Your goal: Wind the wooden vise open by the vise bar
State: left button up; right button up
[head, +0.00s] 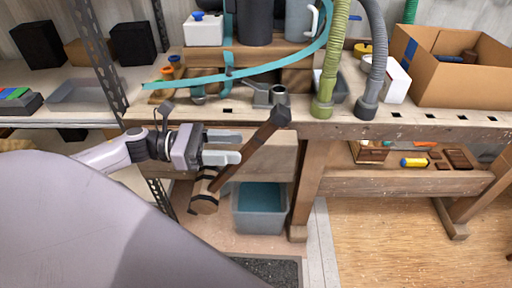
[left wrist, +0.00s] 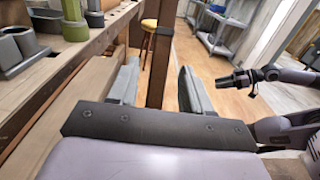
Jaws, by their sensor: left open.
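The vise bar (head: 252,151) is a long dark wooden bar with a dark knob at its upper end. It slants from upper right to lower left across the bench front. Its lower part meets the round wooden vise screw (head: 205,192) with dark bands. The pale wooden vise jaw (head: 268,160) is behind the bar. My left gripper (head: 238,147) is open, its fingertips close to the bar's left side. In the left wrist view the bar (left wrist: 161,62) shows between the two fingers; contact cannot be told. My right gripper (left wrist: 245,82) shows small in the left wrist view.
The workbench (head: 430,130) carries hoses, cups and a cardboard box (head: 450,80). A grey bin (head: 261,218) stands below the vise. A metal shelf post (head: 100,52) is at the left. A stool (left wrist: 149,26) stands beyond. Floor at the right front is clear.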

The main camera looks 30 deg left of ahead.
aim_at(244, 148)
pick_arm(q)
jog(key=shift+x, duration=2.65)
grip_shut()
